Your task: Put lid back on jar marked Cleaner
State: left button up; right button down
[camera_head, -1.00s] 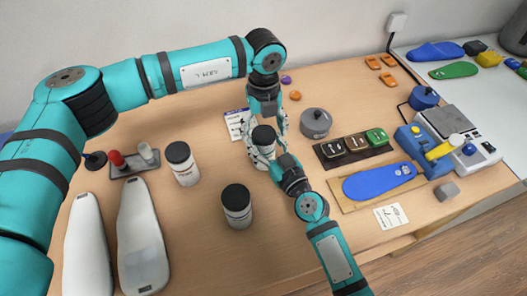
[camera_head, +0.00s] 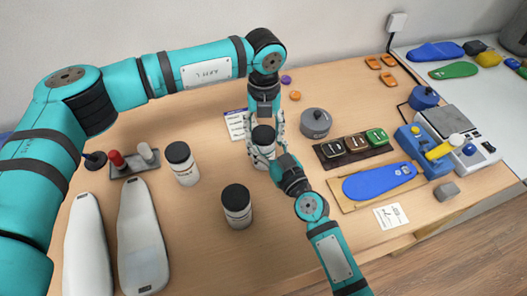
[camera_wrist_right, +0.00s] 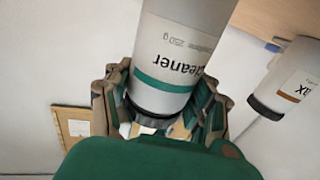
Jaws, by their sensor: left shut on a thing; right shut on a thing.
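The jar marked Cleaner (camera_head: 264,151) stands upright near the middle of the table, with a dark lid (camera_head: 263,134) at its top. My left gripper (camera_head: 264,126) points down from above, with its fingers on either side of the lid, shut on it. My right gripper (camera_head: 273,160) comes from the lower right and is shut on the jar's side. In the right wrist view the jar (camera_wrist_right: 178,50) appears upside down, its label partly readable; fingers flank its dark end (camera_wrist_right: 152,115), and the contact is partly hidden.
Two other dark-lidded white jars stand nearby, one at left (camera_head: 183,165) and one in front (camera_head: 236,207). A grey round container (camera_head: 316,122) is to the right, beside a dark tray (camera_head: 327,158) of coloured blocks. A blue insole (camera_head: 379,182) lies further right.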

pick_arm(q)
jog(key=o, duration=1.3)
jog(key=shift+r, duration=2.25)
jog(key=shift+r, duration=0.1)
jog(key=shift+c, duration=0.3)
notch_tip(320, 180, up, 3)
jog(key=n, duration=0.3)
jog(key=shift+r, duration=0.15)
